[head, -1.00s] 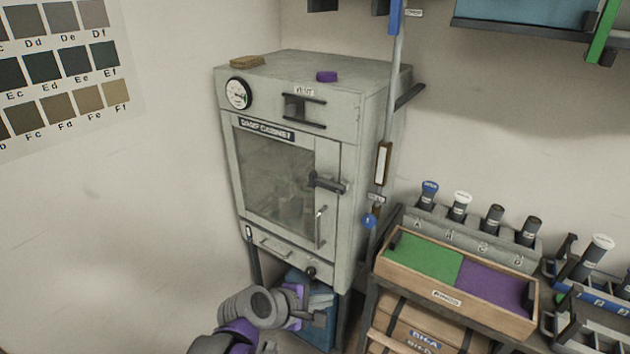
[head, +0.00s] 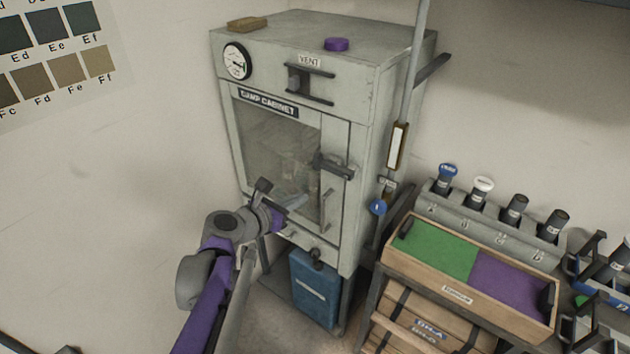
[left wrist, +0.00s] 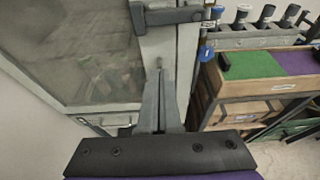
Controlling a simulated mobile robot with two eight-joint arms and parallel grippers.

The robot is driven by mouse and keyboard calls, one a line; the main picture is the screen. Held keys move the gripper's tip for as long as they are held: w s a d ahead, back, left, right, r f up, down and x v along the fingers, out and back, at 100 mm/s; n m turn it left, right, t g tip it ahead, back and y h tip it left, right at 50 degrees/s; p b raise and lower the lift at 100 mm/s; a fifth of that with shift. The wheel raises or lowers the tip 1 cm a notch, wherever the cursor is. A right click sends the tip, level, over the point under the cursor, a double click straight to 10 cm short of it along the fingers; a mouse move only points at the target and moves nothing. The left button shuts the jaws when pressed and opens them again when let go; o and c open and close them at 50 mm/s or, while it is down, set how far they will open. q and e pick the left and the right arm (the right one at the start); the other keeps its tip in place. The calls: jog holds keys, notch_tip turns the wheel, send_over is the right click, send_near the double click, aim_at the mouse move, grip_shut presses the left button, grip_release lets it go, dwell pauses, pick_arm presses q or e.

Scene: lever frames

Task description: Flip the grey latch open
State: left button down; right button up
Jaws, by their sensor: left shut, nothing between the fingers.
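The grey latch (head: 333,166) is a dark grey lever lying about level across the right edge of the glazed door of the damp cabinet (head: 343,110). It also shows at the top of the left wrist view (left wrist: 165,14). My left gripper (head: 304,199) is in front of the lower part of the door, below and to the left of the latch in the head view. Its fingers (left wrist: 160,78) are shut and empty, pointing at the door below the latch, apart from the latch. My right gripper is not in view.
A vertical door handle (head: 327,208) is close to my left gripper. A tall rod with a blue tag (head: 378,207) stands along the cabinet's right side. A wooden tray (head: 430,280) with green and purple parts is at right. A blue bin (head: 313,290) is under the cabinet.

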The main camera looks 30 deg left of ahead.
aim_at(333, 168)
pick_arm(q)
jog(key=w+p, duration=0.1)
jog(key=w, duration=0.8)
jog(key=shift+w+d+r, duration=0.25)
jog(key=shift+d+r, duration=0.1)
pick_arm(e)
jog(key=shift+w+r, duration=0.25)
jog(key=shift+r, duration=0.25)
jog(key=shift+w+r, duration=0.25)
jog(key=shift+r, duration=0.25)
pick_arm(q)
jog(key=shift+s, duration=0.1)
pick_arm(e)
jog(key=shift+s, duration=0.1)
